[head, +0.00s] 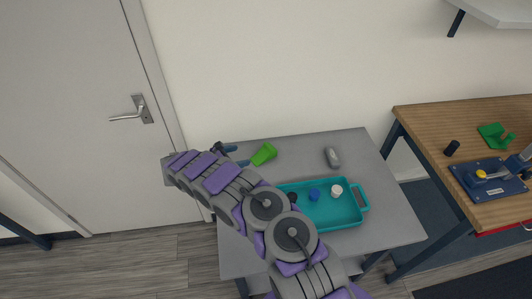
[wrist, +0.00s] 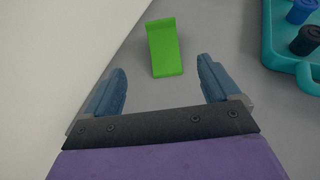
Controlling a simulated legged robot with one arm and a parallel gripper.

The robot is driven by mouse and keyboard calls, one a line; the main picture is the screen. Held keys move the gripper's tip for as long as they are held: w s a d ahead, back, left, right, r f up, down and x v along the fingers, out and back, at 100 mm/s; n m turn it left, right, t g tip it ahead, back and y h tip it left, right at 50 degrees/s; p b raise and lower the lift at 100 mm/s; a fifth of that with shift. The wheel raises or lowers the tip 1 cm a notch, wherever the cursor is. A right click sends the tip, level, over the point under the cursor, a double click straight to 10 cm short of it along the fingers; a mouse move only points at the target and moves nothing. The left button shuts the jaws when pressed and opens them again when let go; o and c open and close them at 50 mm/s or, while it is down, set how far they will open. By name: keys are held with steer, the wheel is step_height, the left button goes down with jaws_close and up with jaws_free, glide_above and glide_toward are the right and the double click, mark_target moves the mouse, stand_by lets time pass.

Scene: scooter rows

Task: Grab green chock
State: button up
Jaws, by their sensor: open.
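The green chock (head: 264,154) lies on the grey table (head: 300,148) near its back left, a small wedge-like block. In the wrist view the green chock (wrist: 165,48) is ahead of my gripper, between the lines of its two fingers and a little beyond their tips. My gripper (wrist: 157,75) is open and empty, its blue fingers spread wide. In the head view my gripper (head: 230,156) is just left of the chock, partly hidden by my arm.
A teal tray (head: 345,218) with blue, white and dark small items stands right of the chock. A grey object (head: 332,157) lies at the table's back right. A wooden workbench (head: 440,120) stands further right, with another green item (head: 492,133). A wall runs behind the table.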

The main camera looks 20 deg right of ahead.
mark_target(264, 150)
steer(key=b+x, duration=0.2)
steer(key=x, duration=0.8)
steer(key=shift+d+f, duration=0.2)
steer(key=shift+d, duration=0.15)
steer(key=shift+r+b+x, duration=0.2)
steer(key=shift+b+x, duration=0.8)
steer(key=shift+x, duration=2.15)
steer(key=shift+s+d, duration=0.1)
steer(key=shift+c, duration=0.3)
steer(key=c, duration=1.3)
steer(key=shift+r, duration=0.15)
